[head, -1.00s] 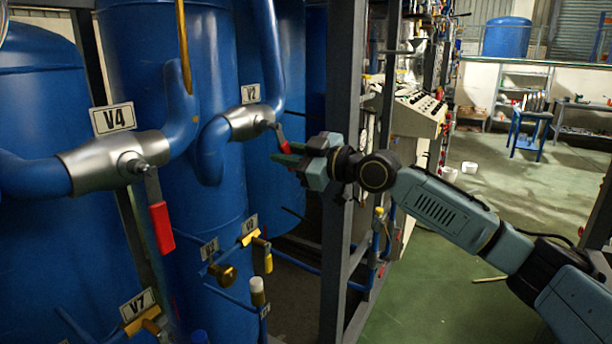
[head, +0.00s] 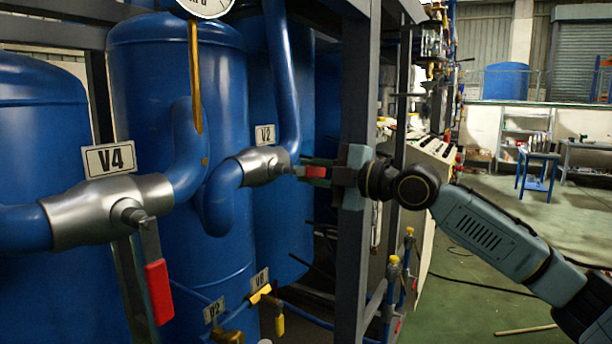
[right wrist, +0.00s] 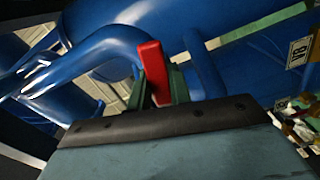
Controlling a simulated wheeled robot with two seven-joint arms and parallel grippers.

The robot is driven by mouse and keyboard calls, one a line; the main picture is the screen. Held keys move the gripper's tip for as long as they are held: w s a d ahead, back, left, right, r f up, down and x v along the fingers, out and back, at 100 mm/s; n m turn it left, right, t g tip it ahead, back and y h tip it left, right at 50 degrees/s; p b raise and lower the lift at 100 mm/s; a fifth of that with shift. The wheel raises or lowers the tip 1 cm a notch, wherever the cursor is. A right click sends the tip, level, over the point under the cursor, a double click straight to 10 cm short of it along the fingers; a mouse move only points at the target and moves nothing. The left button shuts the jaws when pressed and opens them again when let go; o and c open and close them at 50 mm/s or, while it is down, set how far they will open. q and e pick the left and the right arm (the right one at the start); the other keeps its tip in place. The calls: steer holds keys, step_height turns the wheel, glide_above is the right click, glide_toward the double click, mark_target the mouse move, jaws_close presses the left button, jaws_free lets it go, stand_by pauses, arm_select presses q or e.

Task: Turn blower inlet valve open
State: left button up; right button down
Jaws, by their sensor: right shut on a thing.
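The V2 valve (head: 263,166) is a silver body on a blue pipe, under a V2 label (head: 265,135). Its red-ended handle (head: 315,171) points right, about level. My right gripper (head: 318,172) is shut on this handle from the right. In the right wrist view the red handle (right wrist: 151,72) stands between the green fingers of my right gripper (right wrist: 160,85). The V4 valve (head: 110,210) is nearer at left, with its red handle (head: 159,292) hanging down. No label in view names the blower inlet. My left gripper is not in view.
A dark upright frame post (head: 352,260) stands right beside my right gripper. Blue tanks (head: 185,70) fill the left. Smaller yellow-handled valves (head: 279,323) sit low in the middle. Open floor (head: 470,265) lies to the right.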

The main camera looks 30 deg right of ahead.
steer(key=shift+d+r+n, duration=0.1)
steer(key=shift+r+n, duration=0.5)
steer(key=shift+n, duration=0.2)
steer(key=c, duration=1.3)
jaws_free()
